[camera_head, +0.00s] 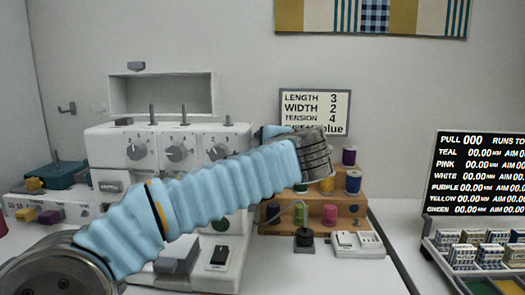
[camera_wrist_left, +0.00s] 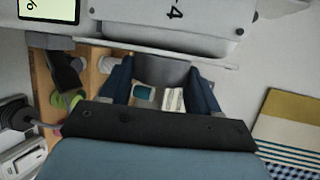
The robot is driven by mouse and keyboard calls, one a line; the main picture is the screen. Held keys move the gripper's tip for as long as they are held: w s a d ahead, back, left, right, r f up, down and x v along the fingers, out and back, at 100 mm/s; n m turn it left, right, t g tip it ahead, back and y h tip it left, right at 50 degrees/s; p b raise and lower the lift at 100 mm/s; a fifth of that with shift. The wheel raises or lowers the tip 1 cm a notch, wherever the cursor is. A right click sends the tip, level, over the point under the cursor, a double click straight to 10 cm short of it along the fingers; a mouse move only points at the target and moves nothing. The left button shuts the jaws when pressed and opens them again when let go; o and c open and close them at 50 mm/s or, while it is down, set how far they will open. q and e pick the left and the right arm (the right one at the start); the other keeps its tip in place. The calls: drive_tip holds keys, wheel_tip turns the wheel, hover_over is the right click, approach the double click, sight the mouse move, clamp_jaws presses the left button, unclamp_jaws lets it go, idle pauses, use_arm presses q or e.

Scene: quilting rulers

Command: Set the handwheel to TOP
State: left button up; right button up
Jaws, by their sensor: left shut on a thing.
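The white sewing machine (camera_head: 120,135) stands at the middle left, with several dials on its front. It also fills the top of the left wrist view (camera_wrist_left: 150,30). My left gripper (camera_wrist_left: 161,68) has its two blue fingers on either side of the grey handwheel (camera_wrist_left: 160,75), at the machine's side, and is shut on it. In the head view, my blue-sleeved left arm crosses in front of the machine and hides the handwheel and most of the gripper. No TOP mark is readable on the wheel. My right gripper is not in view.
A wooden thread rack (camera_head: 345,208) with coloured spools stands right of the machine. A settings card (camera_head: 315,108) hangs behind. A small white box (camera_head: 358,244) and a dark foot-like knob (camera_head: 304,238) sit in front. A black screen (camera_head: 482,172) is at right.

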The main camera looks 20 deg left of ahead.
use_arm(q)
drive_tip(key=shift+w+r+m+g+h+p, duration=0.15)
drive_tip(key=shift+m+g+h+p, duration=0.45)
drive_tip(key=shift+g+p, duration=0.85)
drive_tip(key=shift+w+r+m+g+h+p, duration=0.15)
drive_tip(key=shift+m+g+h+p, duration=0.15)
drive_tip(key=shift+g+h+p, duration=0.8)
drive_tip(key=shift+s+g, duration=0.1)
drive_tip(key=shift+g, duration=0.35)
drive_tip(key=o, duration=1.1)
drive_tip(key=shift+c, duration=0.2)
drive_tip(key=shift+r, duration=0.1)
drive_tip(key=v, duration=1.2)
drive_tip(key=shift+d, duration=0.2)
